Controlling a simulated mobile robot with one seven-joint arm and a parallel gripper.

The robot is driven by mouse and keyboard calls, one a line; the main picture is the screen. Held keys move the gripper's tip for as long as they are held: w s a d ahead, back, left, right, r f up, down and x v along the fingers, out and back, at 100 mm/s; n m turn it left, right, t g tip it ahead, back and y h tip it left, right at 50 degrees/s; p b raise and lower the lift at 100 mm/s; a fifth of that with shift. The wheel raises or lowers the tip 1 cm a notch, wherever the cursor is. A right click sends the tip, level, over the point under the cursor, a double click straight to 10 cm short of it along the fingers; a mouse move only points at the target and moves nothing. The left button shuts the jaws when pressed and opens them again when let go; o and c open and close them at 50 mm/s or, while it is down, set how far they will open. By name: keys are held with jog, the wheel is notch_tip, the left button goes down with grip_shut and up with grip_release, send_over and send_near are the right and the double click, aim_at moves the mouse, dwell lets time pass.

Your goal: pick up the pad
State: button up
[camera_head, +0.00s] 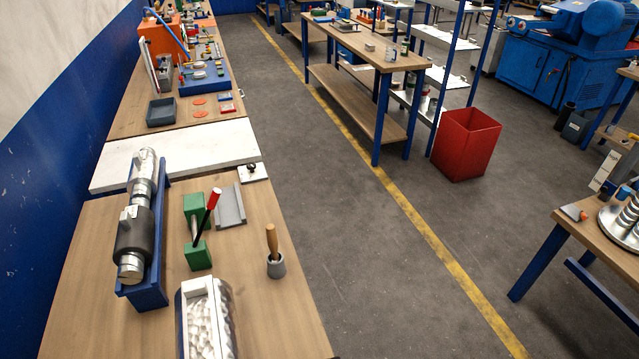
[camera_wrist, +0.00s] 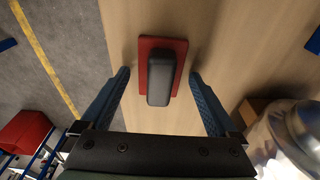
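In the wrist view, a dark grey block with rounded edges (camera_wrist: 160,80), likely the pad, lies on a flat red rectangular piece (camera_wrist: 179,47) on a light wooden surface. I cannot tell whether the block and the red piece are one thing. My gripper (camera_wrist: 158,76) is open, with one blue finger on each side of the block. A gap shows between each finger and the block, and nothing is held. My gripper is not visible in the head view, and I cannot make out this block there.
In the wrist view, a brown box (camera_wrist: 250,109) and a shiny rounded metal object (camera_wrist: 285,140) stand at the lower right. The head view shows a bench with a blue-cradled metal cylinder (camera_head: 136,230), a green-ended tool (camera_head: 197,230) and a wooden-handled tool in a grey cup (camera_head: 275,262). A red bin (camera_head: 466,143) stands on the floor.

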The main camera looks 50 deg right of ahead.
jog(key=c, duration=1.2)
jog(key=shift+c, duration=0.2)
notch_tip(320, 180, up, 10)
jog(key=shift+r+b, duration=0.1)
jog(key=shift+b, duration=0.5)
